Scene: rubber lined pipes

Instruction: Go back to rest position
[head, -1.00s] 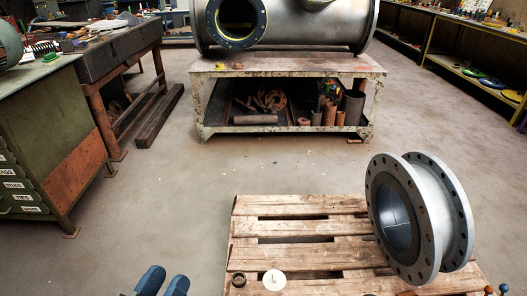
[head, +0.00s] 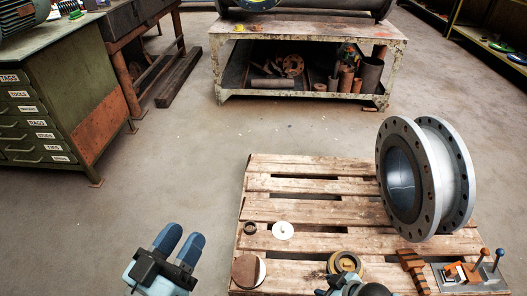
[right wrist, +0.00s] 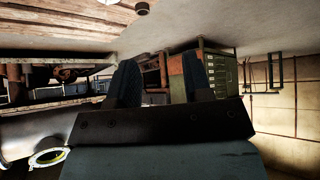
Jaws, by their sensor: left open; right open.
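My left gripper (head: 180,246) is at the lower left in the head view, over the floor left of the wooden pallet. Its two blue fingers are apart with nothing between them. My right gripper (head: 352,283) shows only in part at the bottom edge, in front of the pallet's near side. In the right wrist view its dark fingers (right wrist: 160,78) stand apart and nothing is held between them.
The pallet (head: 290,215) bears a large grey flanged pipe (head: 457,175), a white disc (head: 283,230), a brown disc (head: 245,272), a yellowish ring (head: 346,262) and a tool stand (head: 470,278). Bare floor lies between pallet, green cabinet (head: 40,125) and metal table (head: 310,32).

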